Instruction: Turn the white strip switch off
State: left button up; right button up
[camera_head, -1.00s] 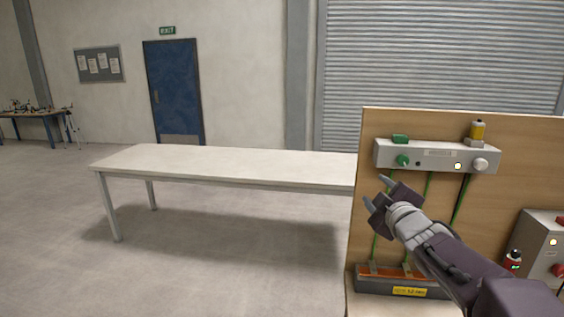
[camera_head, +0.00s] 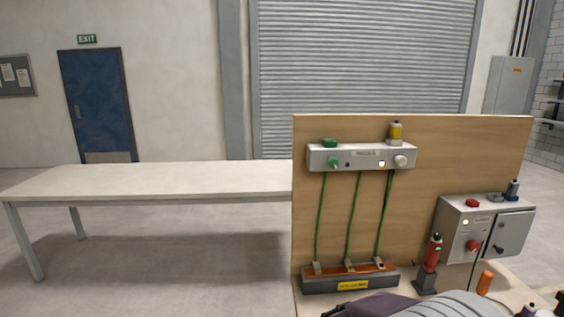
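A white strip box (camera_head: 345,165) is fixed near the top of an upright wooden board (camera_head: 450,150). On its front are a green knob (camera_head: 334,162), a small dark hole, a lit pale lamp (camera_head: 381,163) and a white round knob (camera_head: 400,161). A green block and a yellow beacon (camera_head: 395,131) stand on its top. My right arm crosses the bottom edge of the picture, below the board. Part of my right gripper (camera_head: 335,311) shows there, cut off by the edge, so its opening is unclear; it is well apart from the strip. My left gripper is out of view.
Green cables (camera_head: 350,215) run down to a dark tray (camera_head: 312,286) with an orange top. At right are a grey switch box (camera_head: 452,226) with a red knob (camera_head: 473,245), a red-topped post (camera_head: 433,250) and an orange cylinder (camera_head: 485,283). A long white table (camera_head: 150,182) stands left.

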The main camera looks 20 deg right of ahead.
aim_at(400, 160)
jog(key=l+z, duration=0.15)
jog(key=z, duration=1.3)
